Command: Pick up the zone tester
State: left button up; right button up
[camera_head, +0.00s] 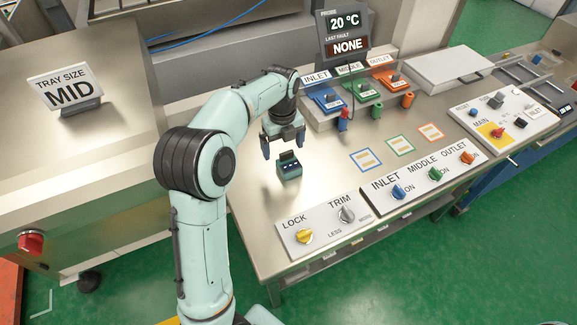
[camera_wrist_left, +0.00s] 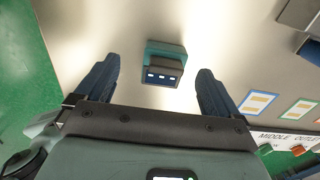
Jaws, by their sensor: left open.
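The zone tester appears to be the small teal and dark box (camera_head: 289,166) with a row of small lit windows, resting on the metal table. It also shows in the left wrist view (camera_wrist_left: 163,65), between and beyond the two fingertips. My left gripper (camera_head: 284,146) is open and empty, above the tester and apart from it, with its dark blue fingers pointing down. In the left wrist view the open gripper (camera_wrist_left: 158,82) has one finger on each side of the tester. My right gripper is not in view.
The metal table (camera_head: 262,205) is clear around the tester. A LOCK and TRIM panel (camera_head: 325,226) lies in front, with an INLET, MIDDLE, OUTLET switch panel (camera_head: 420,182) beside it. Coloured zone units (camera_head: 365,92) and a display (camera_head: 343,35) stand behind. A TRAY SIZE sign (camera_head: 66,88) stands left.

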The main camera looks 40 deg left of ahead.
aim_at(287, 152)
pick_arm(q)
jog(key=f, duration=0.3)
jog(key=d+f, duration=0.1)
jog(key=f, duration=0.1)
jog(key=shift+w, duration=0.25)
jog(key=shift+a+f, duration=0.1)
jog(key=shift+f, duration=0.25)
jog(key=c, duration=1.2)
jog(key=shift+r, duration=0.1)
jog(key=shift+c, duration=0.2)
